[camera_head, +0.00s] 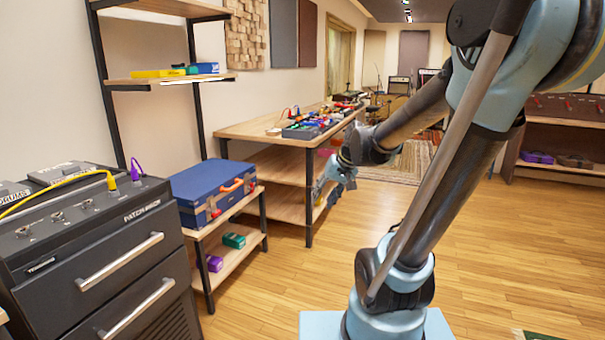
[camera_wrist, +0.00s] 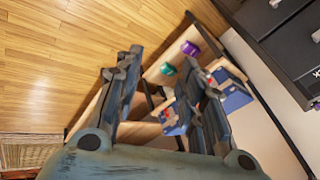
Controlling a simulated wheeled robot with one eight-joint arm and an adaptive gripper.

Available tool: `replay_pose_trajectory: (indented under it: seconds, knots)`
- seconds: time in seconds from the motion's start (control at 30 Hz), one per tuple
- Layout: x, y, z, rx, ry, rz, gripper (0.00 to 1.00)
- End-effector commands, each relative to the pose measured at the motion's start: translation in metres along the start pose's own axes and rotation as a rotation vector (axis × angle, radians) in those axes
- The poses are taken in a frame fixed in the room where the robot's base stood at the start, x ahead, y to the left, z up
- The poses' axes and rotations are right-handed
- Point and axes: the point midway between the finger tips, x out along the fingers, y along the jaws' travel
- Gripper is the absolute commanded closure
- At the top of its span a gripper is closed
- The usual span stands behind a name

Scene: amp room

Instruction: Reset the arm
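My arm rises from its base at the lower right of the head view and bends over at the top right. Its forearm reaches left, with my gripper (camera_head: 335,178) hanging beside the near end of the wooden workbench (camera_head: 265,124). I cannot tell whether it touches the bench. In the wrist view my gripper (camera_wrist: 166,66) has its two fingers spread apart, with no object held between them. Wooden shelves, a purple box (camera_wrist: 190,48) and a green box (camera_wrist: 167,69) show beyond the fingers.
A blue case (camera_head: 205,190) lies on a low shelf unit left of the bench. The black patch cabinet (camera_head: 95,255) stands at the near left. Pedals (camera_head: 310,128) crowd the bench top. Wood floor (camera_head: 285,285) is clear in the middle.

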Motion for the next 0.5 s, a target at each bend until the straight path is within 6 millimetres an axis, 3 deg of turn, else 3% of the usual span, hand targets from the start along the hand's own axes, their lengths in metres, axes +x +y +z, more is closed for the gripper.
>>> replay_pose_trajectory:
  seconds: [0.5]
  knots:
    - [-0.029,0.076,0.126,-0.018,-0.078,0.243,0.63]
